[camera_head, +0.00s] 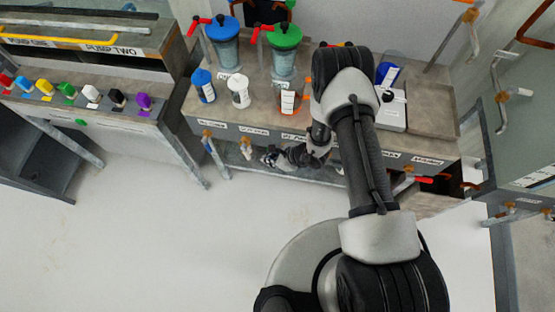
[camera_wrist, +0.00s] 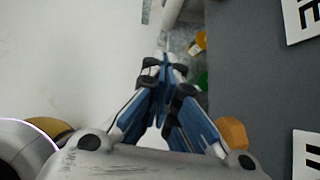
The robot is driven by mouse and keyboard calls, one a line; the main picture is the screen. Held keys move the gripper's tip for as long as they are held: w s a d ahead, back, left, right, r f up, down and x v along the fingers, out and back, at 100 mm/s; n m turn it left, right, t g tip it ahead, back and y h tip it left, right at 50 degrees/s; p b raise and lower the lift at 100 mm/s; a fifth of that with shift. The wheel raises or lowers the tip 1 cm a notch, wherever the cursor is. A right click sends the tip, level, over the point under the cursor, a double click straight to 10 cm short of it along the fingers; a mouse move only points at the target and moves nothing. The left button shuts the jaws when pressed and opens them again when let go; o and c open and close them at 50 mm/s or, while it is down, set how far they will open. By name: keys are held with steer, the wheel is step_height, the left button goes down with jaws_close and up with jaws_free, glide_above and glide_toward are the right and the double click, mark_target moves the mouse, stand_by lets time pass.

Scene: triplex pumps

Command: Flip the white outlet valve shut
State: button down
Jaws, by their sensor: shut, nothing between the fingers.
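What looks like the white outlet valve (camera_head: 246,148) hangs below the bench front in the head view, a small pale fitting with an orange-tan part. Its handle position is too small to tell. My gripper (camera_head: 268,158) is just right of it and slightly lower, with a small gap in the picture. In the wrist view my gripper (camera_wrist: 164,66) is shut and empty, with its blue-padded fingers together. A pale, partly cut-off fitting (camera_wrist: 171,12) shows beyond the fingertips; I cannot tell if it is this valve.
The grey bench front (camera_wrist: 260,85) runs close along the right of the wrist view. An orange part (camera_wrist: 232,132) is beside my right finger. A blue valve (camera_head: 208,142) hangs to the left. Pump cups and bottles stand on the bench. The pale floor (camera_head: 140,210) is clear.

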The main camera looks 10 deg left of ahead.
mark_target(250, 158)
steer(key=shift+w+a+f+b, duration=0.2)
steer(key=shift+w+a+f, duration=0.05)
steer(key=shift+a, duration=0.55)
steer(key=shift+w+a+f+b, duration=0.2)
steer(key=shift+a+f, duration=0.1)
steer(key=shift+a, duration=0.45)
steer(key=shift+w+a+f+b, duration=0.15)
steer(key=shift+w+a+f, duration=0.1)
steer(key=shift+a, duration=0.55)
steer(key=shift+w+a+f+b, duration=0.15)
steer(key=shift+a+f+b, duration=0.35)
steer(key=shift+b, duration=0.4)
steer(key=shift+a+r, duration=0.2)
